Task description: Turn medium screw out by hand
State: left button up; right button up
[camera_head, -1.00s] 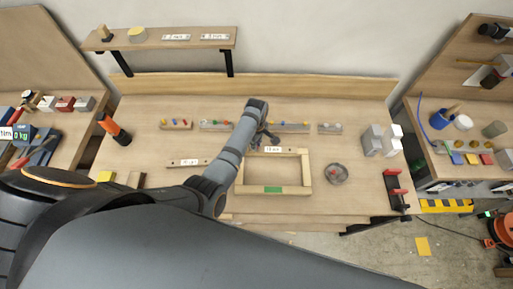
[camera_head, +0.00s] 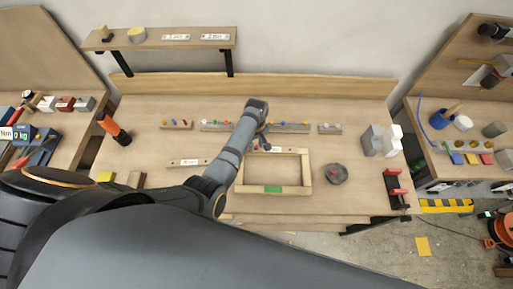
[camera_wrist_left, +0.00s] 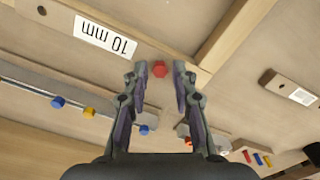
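A red hex screw head (camera_wrist_left: 160,68) shows in the wrist view, on a wooden board beside a "10 mm" label (camera_wrist_left: 104,36). My left gripper (camera_wrist_left: 159,76) is open, with its two fingertips either side of the red head and visible gaps between. I cannot tell how far the screw is in. In the head view my left gripper (camera_head: 262,142) is over the far beam of a wooden frame (camera_head: 307,172), its fingers mostly hidden by the arm. The screw is hidden there. My right gripper is out of view.
Rails with small coloured screws (camera_head: 290,128) lie behind the frame. A round grey dish (camera_head: 337,174) and a red-topped stand (camera_head: 393,190) are to the right. Grey and white blocks (camera_head: 373,140) stand at the back right. The front left bench top is partly clear.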

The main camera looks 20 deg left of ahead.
pick_arm(q)
jog(key=m, duration=0.3)
jog(key=shift+m, duration=0.4)
jog(key=m, duration=0.4)
jog(key=shift+m, duration=0.3)
jog(key=m, duration=0.7)
grip_shut()
jog(key=n, duration=0.4)
jog(key=shift+n, duration=0.6)
jog(key=n, duration=0.3)
jog(key=shift+n, duration=1.1)
